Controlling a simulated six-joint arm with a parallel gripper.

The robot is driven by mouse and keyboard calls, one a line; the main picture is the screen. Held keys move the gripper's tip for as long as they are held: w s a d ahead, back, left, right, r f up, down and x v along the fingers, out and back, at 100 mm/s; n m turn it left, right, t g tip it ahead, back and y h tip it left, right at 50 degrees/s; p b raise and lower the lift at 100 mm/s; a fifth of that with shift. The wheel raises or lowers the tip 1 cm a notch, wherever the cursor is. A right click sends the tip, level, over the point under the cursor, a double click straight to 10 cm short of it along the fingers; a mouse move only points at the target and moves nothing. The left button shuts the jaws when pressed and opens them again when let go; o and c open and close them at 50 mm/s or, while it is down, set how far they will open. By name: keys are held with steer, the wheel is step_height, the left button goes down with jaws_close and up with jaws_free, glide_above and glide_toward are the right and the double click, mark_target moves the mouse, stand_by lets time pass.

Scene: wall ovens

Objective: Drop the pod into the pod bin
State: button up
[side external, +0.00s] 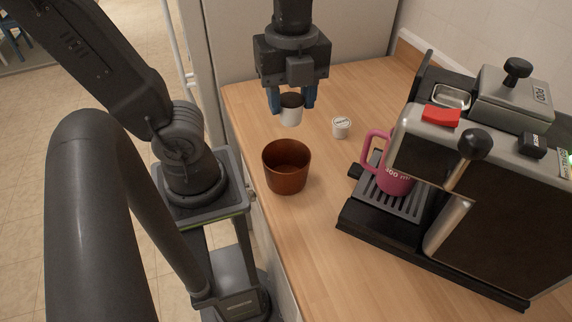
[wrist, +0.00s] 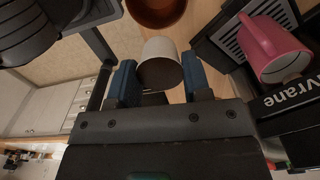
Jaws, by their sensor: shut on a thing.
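My gripper (side external: 292,100) is shut on a pod (side external: 291,116), white with a dark brown top, between its blue fingertips. The pod also shows between the fingers in the wrist view (wrist: 160,62). A brown, round, open bin (side external: 286,168) stands on the wooden counter; it looks empty in the side view. In that view my gripper and the pod are in the air above and behind the bin. The bin's rim shows at the top of the wrist view (wrist: 157,12), beyond the pod and apart from it.
A second white pod (side external: 341,127) stands on the counter (side external: 350,82) right of the bin. The counter's left edge runs close beside the bin.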

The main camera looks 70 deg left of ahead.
mark_target(290, 126)
step_height(290, 126, down, 6)
stand_by(0.5)
steer(key=o, duration=1)
step_height(290, 126, up, 14)
steer(key=shift+f, duration=0.1)
stand_by(0.3)
steer(key=f+n, duration=0.1)
steer(key=n, duration=0.1)
steer(key=f+n+t, duration=0.1)
steer(key=n, duration=0.1)
steer(key=w+a+f+n+t, duration=0.1)
steer(key=n, duration=0.2)
steer(key=shift+f, duration=0.3)
steer(key=shift+w+a+f+n+t, duration=0.25)
steer(key=shift+f+n+t, duration=0.5)
steer(key=shift+n, duration=1.2)
steer(key=shift+w+a+f+n+t, duration=0.35)
steer(key=shift+f+n, duration=0.55)
steer(key=shift+n, duration=1.1)
steer(key=shift+w+a+f+n+t, duration=0.1)
steer(key=shift+a+f+n+t, duration=0.15)
steer(key=shift+f+n+t, duration=1.15)
